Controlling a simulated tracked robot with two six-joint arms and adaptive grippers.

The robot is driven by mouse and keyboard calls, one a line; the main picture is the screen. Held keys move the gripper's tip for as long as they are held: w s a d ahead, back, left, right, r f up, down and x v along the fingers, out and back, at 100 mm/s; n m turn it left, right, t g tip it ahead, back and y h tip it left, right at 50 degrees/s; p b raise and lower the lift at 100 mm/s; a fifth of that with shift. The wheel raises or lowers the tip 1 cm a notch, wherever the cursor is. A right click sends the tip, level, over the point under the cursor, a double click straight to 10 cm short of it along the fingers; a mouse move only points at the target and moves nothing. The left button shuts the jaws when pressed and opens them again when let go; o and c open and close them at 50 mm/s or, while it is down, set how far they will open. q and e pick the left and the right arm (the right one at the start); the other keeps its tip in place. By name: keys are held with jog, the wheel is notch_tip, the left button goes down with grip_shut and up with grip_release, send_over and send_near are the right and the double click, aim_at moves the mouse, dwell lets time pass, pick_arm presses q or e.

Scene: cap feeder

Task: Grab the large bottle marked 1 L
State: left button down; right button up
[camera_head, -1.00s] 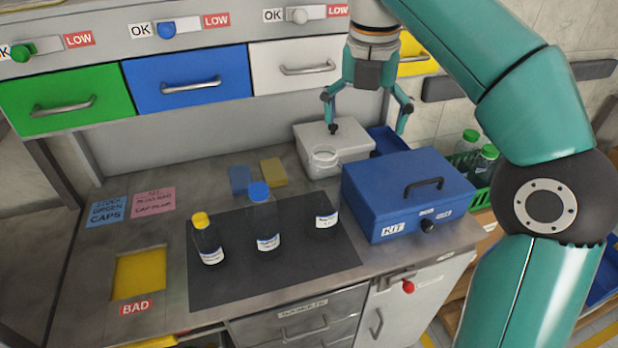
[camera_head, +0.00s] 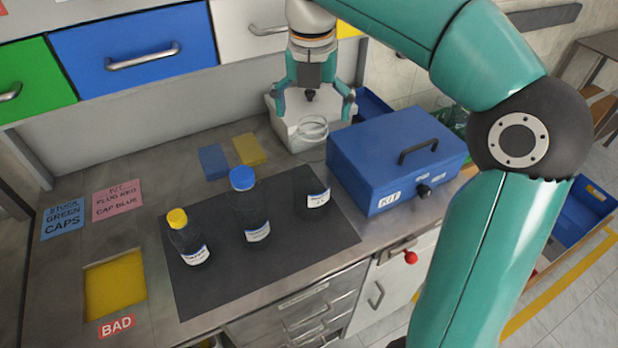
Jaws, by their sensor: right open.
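Several bottles stand upright on the dark mat (camera_head: 300,262). One has a yellow cap (camera_head: 177,217), and a taller one has a blue cap (camera_head: 242,178). Right of them is a bottle with a white label (camera_head: 317,199). The labels are too small to read surely, so I cannot confirm which says 1 L. My right gripper (camera_head: 316,108) is open and empty, fingers pointing down, behind or above that clear rim; I cannot tell the depth gap. My left gripper is not in view.
A blue kit box (camera_head: 385,165) with a black handle stands right of the bottles. A pale box (camera_head: 290,104) is behind the clear rim. Blue and yellow pads (camera_head: 250,148) lie behind the mat. A yellow recess (camera_head: 115,287) marked BAD is front left.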

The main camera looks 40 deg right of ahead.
aim_at(312, 135)
jog(key=shift+w+d+f+b, duration=0.1)
jog(key=shift+f, duration=1)
jog(key=shift+w+d+f+b, duration=0.1)
jog(key=shift+w+d+f, duration=0.05)
jog(key=shift+f, duration=1)
jog(key=shift+w+d+f+b, duration=0.1)
jog(key=shift+f, duration=1)
jog(key=shift+c, duration=0.2)
jog(key=c, duration=1)
jog(key=shift+r, duration=0.15)
jog(key=shift+c, duration=0.2)
